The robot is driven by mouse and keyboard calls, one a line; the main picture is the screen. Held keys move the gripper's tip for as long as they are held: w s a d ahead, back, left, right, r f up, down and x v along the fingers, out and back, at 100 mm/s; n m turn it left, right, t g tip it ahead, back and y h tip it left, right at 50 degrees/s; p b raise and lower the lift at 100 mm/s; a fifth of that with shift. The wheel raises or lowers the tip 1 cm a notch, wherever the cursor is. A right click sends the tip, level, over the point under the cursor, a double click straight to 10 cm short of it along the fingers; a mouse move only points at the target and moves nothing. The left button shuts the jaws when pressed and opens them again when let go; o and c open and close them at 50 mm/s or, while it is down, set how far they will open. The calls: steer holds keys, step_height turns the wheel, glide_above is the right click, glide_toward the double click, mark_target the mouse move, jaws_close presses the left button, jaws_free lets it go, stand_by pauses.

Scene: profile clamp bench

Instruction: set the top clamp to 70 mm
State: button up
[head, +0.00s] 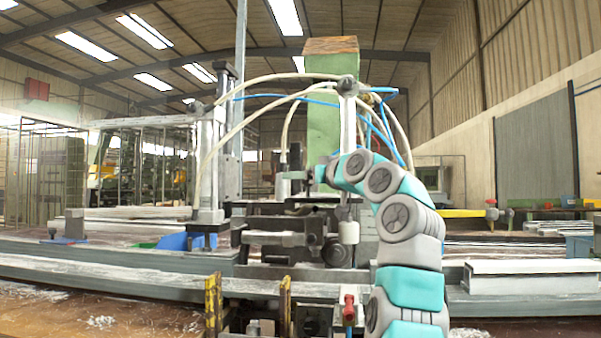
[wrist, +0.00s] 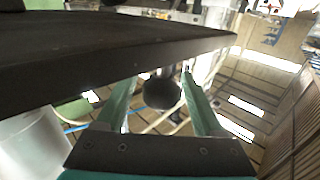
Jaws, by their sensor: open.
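The clamp machine stands in the middle of the head view, with a green column (head: 331,120) and dark clamp parts (head: 285,238) on the bench. I cannot tell for sure which part is the top clamp, and no millimetre reading is legible. My gripper (head: 322,172) is raised in front of the green column, beside a small dark part (head: 295,158). In the wrist view the teal fingers of my gripper (wrist: 159,80) are apart. A dark round knob (wrist: 162,93) shows between them; whether they touch it is unclear.
A dark bar (wrist: 90,55) crosses the wrist view close to the fingers. Pale hoses (head: 225,140) and blue hoses (head: 380,130) loop around the machine. A grey rail (head: 110,270) runs along the bench front. Yellow posts (head: 213,305) and a red-handled valve (head: 349,308) stand in front.

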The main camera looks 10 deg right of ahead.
steer(key=shift+w+a+f, duration=0.1)
steer(key=shift+w, duration=0.15)
jaws_close()
stand_by(0.4)
stand_by(0.9)
